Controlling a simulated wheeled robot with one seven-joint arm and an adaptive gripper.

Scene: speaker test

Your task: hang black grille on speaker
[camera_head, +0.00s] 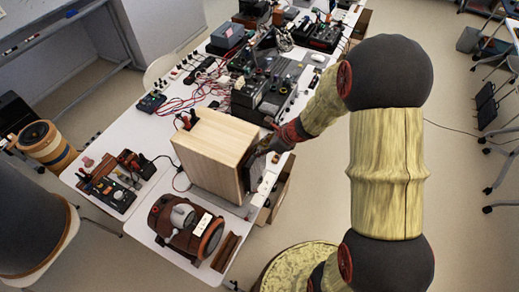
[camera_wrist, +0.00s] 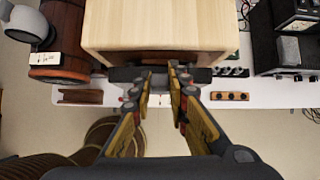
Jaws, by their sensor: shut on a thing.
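The speaker (camera_head: 208,150) is a light wooden box standing on the white table in the head view; its pale top (camera_wrist: 160,25) fills the upper middle of the wrist view. The black grille (camera_wrist: 120,74) shows in the wrist view as a dark, narrow edge-on strip along the speaker's near side. My gripper (camera_wrist: 160,80) is shut on the grille, with one finger on either side of its middle. I cannot tell whether the grille touches the speaker.
A brown round-bodied machine (camera_head: 186,228) stands in front of the speaker. A tray of small instruments (camera_head: 108,186) is to its left. Electronics and red cables (camera_head: 205,100) crowd the table behind. A small wooden block with knobs (camera_wrist: 229,96) lies right of my fingers. Floor is open to the right.

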